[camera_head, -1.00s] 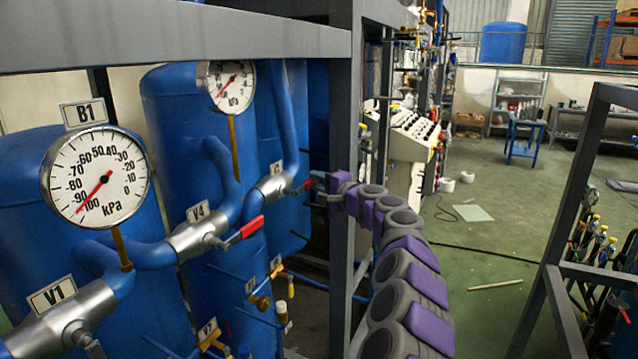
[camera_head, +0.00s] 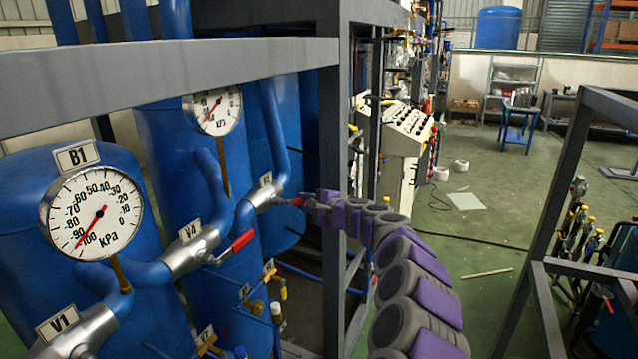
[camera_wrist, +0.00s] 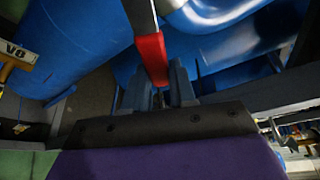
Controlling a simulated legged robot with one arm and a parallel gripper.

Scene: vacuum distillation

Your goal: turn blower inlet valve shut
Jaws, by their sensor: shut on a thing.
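The gripped valve is a silver valve body (camera_head: 266,194) on a blue pipe, under a small tag too blurred to read. Its red lever (camera_head: 288,201) points right, toward my gripper (camera_head: 304,203). In the wrist view, the red lever (camera_wrist: 151,58) comes down from the top and ends between the dark fingers of my gripper (camera_wrist: 161,92). The fingers are shut on it near its end. In the head view, my gripper and arm links hide the lever's tip.
A grey frame post (camera_head: 333,180) stands close beside my arm. Valve V4 (camera_head: 190,250) with a red lever and valve V1 (camera_head: 80,330) lie nearer on the left. Gauge B1 (camera_head: 95,212) is above V1.

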